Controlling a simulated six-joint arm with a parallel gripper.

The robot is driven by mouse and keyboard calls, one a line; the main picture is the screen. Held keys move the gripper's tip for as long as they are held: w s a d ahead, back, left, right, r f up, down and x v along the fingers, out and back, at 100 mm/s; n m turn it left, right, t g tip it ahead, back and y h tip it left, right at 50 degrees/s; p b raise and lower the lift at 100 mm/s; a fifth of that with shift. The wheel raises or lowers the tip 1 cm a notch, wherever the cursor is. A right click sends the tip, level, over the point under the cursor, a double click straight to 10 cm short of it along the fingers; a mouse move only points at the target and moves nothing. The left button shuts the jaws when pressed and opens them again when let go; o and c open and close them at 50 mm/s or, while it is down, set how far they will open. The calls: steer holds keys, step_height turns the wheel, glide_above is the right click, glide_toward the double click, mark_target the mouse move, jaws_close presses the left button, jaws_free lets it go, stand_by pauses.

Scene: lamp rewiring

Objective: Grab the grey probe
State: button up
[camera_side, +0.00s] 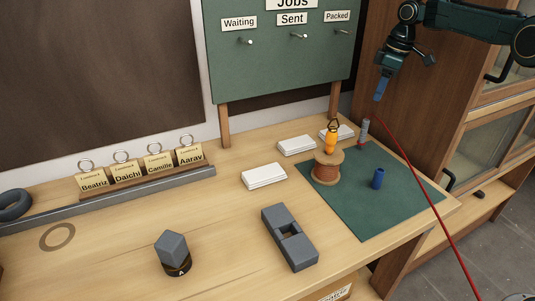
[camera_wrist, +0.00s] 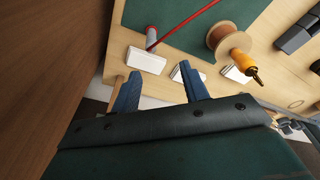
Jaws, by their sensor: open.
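The grey probe (camera_side: 364,131) stands upright at the back edge of the green mat (camera_side: 345,205), by the back of the table. A red lead runs from near its top down to the lower right. In the wrist view the probe (camera_wrist: 152,36) shows beyond my fingertips, its lower end close to a white stack. My gripper (camera_side: 381,90) is above and slightly right of the probe in the side view, apart from it. In the wrist view my gripper (camera_wrist: 162,82) shows two blue fingers spread apart with nothing between them.
A copper wire spool (camera_side: 326,168) with an orange-handled tool (camera_side: 330,141) on it stands left of the probe. A blue cylinder (camera_side: 377,179) stands on the mat. White stacks (camera_side: 264,176) lie nearby. A wooden cabinet (camera_side: 440,110) rises close on the right.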

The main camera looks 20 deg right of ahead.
mark_target(368, 120)
steer(key=shift+w+d+f, duration=0.4)
steer(key=shift+f, duration=0.3)
steer(key=shift+w+d+f, duration=0.35)
steer(key=shift+d+f, duration=0.05)
steer(key=shift+f, duration=0.3)
steer(key=shift+w+a+f, duration=0.15)
steer(key=shift+f, duration=1.25)
steer(key=shift+w+a+f, duration=0.15)
steer(key=shift+w+f, duration=0.05)
steer(key=shift+f, duration=1.25)
steer(key=shift+w+a+f, duration=0.15)
steer(key=shift+f, duration=1.25)
steer(key=shift+w+a+f, duration=0.15)
steer(key=shift+f, duration=1.15)
steer(key=shift+w+a+f, duration=0.1)
steer(key=shift+a+f, duration=0.05)
steer(key=shift+f, duration=1.15)
jaws_close()
steer(key=shift+r, duration=0.2)
